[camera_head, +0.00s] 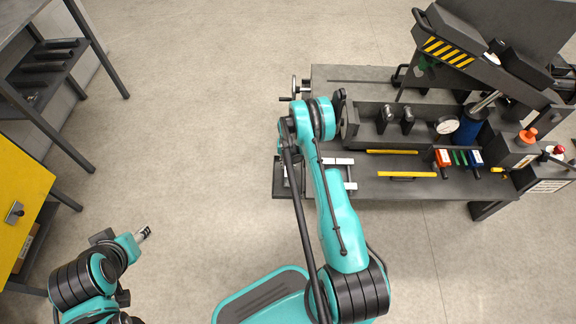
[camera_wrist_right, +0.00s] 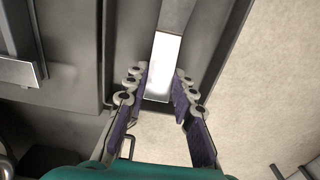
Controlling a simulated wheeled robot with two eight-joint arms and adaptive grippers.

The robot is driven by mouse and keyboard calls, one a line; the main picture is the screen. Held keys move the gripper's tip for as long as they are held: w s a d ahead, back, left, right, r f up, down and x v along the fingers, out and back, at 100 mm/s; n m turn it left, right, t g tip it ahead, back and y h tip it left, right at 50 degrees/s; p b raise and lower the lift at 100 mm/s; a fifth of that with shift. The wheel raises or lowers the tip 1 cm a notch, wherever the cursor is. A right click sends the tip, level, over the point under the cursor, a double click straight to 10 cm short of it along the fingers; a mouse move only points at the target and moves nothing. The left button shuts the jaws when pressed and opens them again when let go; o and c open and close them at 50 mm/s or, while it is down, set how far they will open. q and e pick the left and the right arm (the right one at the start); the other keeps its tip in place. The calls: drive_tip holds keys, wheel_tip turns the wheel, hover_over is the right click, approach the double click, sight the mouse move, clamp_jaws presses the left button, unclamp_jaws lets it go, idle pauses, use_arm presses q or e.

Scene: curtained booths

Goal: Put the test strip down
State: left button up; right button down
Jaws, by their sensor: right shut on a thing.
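The test strip is a flat, pale strip (camera_wrist_right: 165,58) in the right wrist view, running up from between my fingertips. My right gripper (camera_wrist_right: 161,80) has its purple-padded fingers on either side of the strip, gripping it near its lower end. The strip is over or beside a dark grey metal surface; I cannot tell whether it touches it. In the head view my right arm reaches the left end of the machine bench (camera_head: 430,188), and its gripper and the strip are hidden there. My left gripper (camera_head: 143,233) hangs over the floor at the lower left, holding nothing I can make out.
The bench carries yellow bars (camera_head: 392,152), a dial gauge (camera_head: 446,125), red (camera_head: 443,158) and blue boxes, and a striped machine arm (camera_head: 448,50). A dark shelf rack (camera_head: 50,65) and yellow panel (camera_head: 22,195) stand at left. Open floor lies between.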

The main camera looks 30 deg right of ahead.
drive_tip(key=shift+r, duration=0.15)
drive_tip(key=c, duration=1.3)
unclamp_jaws()
